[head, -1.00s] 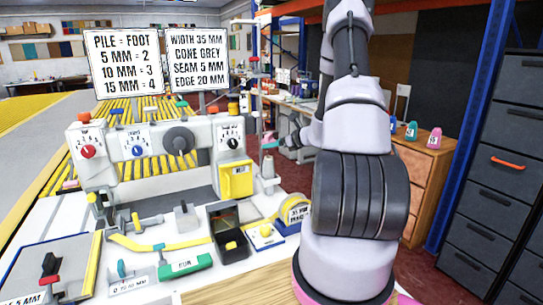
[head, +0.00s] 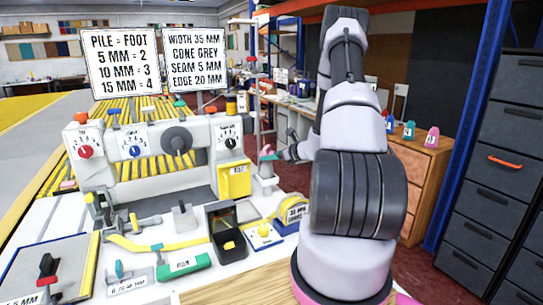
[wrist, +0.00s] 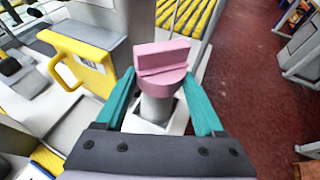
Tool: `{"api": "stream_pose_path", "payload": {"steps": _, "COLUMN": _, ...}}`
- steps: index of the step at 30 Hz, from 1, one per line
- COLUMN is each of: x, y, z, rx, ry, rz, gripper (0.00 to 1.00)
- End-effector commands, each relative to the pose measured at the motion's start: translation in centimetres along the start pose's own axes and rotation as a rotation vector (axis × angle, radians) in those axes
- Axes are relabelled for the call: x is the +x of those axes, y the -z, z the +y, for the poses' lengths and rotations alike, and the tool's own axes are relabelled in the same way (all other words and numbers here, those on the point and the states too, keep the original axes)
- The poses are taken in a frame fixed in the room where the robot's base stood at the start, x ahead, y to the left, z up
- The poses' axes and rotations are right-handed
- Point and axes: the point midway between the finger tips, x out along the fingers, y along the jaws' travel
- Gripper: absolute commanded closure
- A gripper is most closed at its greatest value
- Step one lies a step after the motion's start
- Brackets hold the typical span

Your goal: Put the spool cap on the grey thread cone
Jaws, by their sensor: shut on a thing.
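The spool cap (wrist: 163,62) is pink with a raised ridge across its top. My gripper (wrist: 160,78) has teal fingers shut on the cap's sides. Below the cap stands the grey thread cone (wrist: 157,107), upright on a white square base; the cap hides its top. In the head view the pink cap (head: 267,151) and my gripper (head: 270,156) are just above the grey cone (head: 265,170), right of the yellow box. I cannot tell whether the cap is seated on the cone or just above it.
The yellow box with a handle (wrist: 85,57) stands close on the left of my gripper. The white machine (head: 150,150) with dials is further left. A tape roll (head: 292,210) lies in front on the table.

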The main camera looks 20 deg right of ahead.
Motion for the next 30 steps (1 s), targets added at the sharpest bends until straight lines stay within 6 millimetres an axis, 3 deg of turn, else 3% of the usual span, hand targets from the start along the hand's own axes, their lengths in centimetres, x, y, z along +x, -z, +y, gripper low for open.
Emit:
{"api": "stream_pose_path", "payload": {"steps": 3, "x": 0.0, "y": 0.1, "z": 0.0, "rx": 0.000, "ry": 0.000, "rz": 0.000, "gripper": 0.83}}
{"api": "stream_pose_path", "payload": {"steps": 4, "x": 0.0, "y": 0.1, "z": 0.0, "rx": 0.000, "ry": 0.000, "rz": 0.000, "gripper": 0.22}}
{"api": "stream_pose_path", "payload": {"steps": 6, "x": 0.0, "y": 0.1, "z": 0.0, "rx": 0.000, "ry": 0.000, "rz": 0.000, "gripper": 0.00}}
{"api": "stream_pose_path", "payload": {"steps": 14, "x": 0.0, "y": -0.1, "z": 0.0, "rx": -0.001, "ry": 0.000, "rz": 0.000, "gripper": 0.00}}
{"api": "stream_pose_path", "payload": {"steps": 18, "x": -0.5, "y": -1.3, "z": -0.1, "rx": -0.003, "ry": 0.001, "rz": -0.002, "gripper": 0.00}}
{"api": "stream_pose_path", "payload": {"steps": 30, "x": -9.2, "y": -1.1, "z": -0.1, "rx": 0.000, "ry": 0.003, "rz": 0.000, "gripper": 0.00}}
